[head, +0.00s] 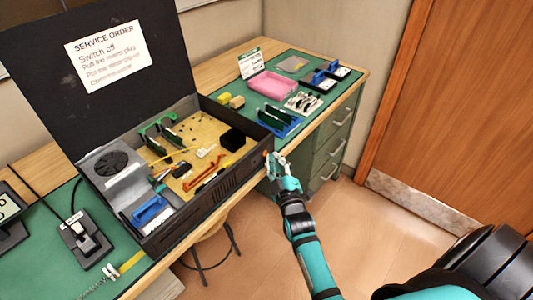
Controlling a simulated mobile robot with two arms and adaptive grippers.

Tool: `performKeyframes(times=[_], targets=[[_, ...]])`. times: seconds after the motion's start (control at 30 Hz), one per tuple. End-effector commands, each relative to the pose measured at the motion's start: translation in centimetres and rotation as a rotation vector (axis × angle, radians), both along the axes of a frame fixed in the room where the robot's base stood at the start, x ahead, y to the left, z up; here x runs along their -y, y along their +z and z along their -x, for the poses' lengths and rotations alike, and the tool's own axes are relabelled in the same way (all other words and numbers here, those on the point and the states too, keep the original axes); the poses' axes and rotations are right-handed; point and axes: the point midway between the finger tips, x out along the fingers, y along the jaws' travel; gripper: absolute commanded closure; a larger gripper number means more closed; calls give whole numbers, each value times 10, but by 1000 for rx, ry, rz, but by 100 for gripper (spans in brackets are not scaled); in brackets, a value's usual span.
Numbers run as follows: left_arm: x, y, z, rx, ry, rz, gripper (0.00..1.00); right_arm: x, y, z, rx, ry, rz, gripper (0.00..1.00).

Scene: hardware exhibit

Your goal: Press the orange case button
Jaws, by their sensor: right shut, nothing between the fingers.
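The open black case (205,201) stands on the bench, with its lid raised at the back. A small orange spot, apparently the case button (267,153), shows at the right end of the case's front wall. My right gripper (273,162) is shut and empty, with its fingertips at this front right corner, beside the button. I cannot tell whether they touch it. My left gripper is not in view.
A service order sheet (107,54) is on the lid. A plug in a socket block (80,238) is at left. Drawers (332,146) are under the bench; open floor lies in front.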

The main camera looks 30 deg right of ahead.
Motion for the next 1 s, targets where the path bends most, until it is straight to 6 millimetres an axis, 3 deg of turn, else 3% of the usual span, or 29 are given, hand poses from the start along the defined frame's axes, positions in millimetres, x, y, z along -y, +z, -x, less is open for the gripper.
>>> performKeyframes(times=[0.57,1.0], targets=[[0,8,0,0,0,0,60,6,1,13,0,0,1,100],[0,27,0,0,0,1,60,21,2,51,-1,1,1,100]])
